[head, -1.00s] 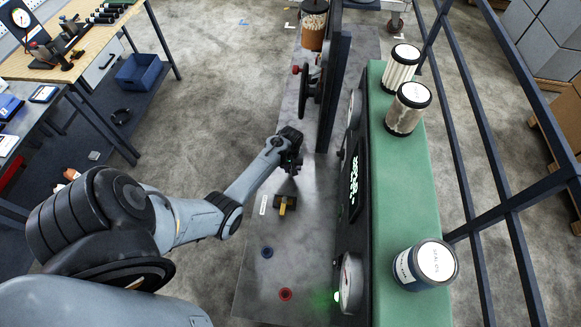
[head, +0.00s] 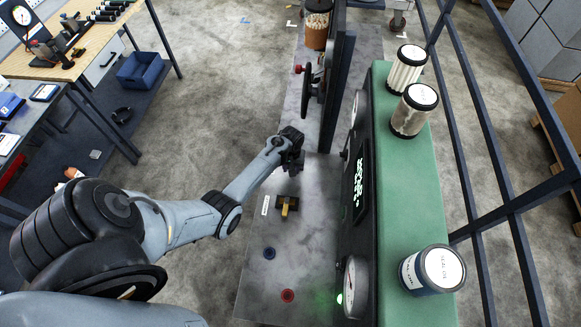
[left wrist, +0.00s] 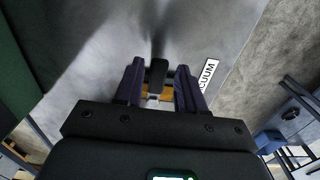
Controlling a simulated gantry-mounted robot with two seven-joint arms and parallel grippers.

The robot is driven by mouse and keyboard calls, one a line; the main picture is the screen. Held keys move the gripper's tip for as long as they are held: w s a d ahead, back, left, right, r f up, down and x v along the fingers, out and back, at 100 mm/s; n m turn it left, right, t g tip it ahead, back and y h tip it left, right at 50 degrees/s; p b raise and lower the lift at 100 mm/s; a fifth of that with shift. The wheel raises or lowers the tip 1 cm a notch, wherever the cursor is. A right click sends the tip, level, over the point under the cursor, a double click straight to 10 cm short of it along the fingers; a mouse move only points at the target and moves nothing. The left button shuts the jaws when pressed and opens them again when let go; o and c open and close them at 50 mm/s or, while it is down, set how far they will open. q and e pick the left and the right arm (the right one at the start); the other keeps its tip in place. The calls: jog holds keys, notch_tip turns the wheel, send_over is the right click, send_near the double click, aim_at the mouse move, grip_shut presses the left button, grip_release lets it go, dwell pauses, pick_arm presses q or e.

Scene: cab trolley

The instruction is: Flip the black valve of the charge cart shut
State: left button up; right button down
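The black valve (head: 293,203) sits on the grey panel of the charge cart (head: 262,235), with a brass-yellow part at its middle. In the left wrist view, its black handle (left wrist: 157,74) shows between my fingers, with brass (left wrist: 160,97) behind it. My left gripper (head: 292,165) is just beyond the valve in the head view. In the left wrist view, the gripper (left wrist: 158,80) is open, with a finger on each side of the handle and visible gaps. I cannot tell how deep the handle lies between them. My right gripper is not in view.
A label (left wrist: 207,76) ending in "UUM" lies beside the valve. Blue (head: 269,253) and red (head: 287,296) ports are nearer. The cart's dark face with gauges (head: 355,287) and its green top (head: 420,190) stand to the right. A dark upright with a wheel (head: 306,90) stands behind.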

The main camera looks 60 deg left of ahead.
pick_arm(q)
jog(key=shift+o, duration=0.5)
notch_tip(320, 180, up, 11)
dwell(0.4)
jog(key=shift+f, duration=0.1)
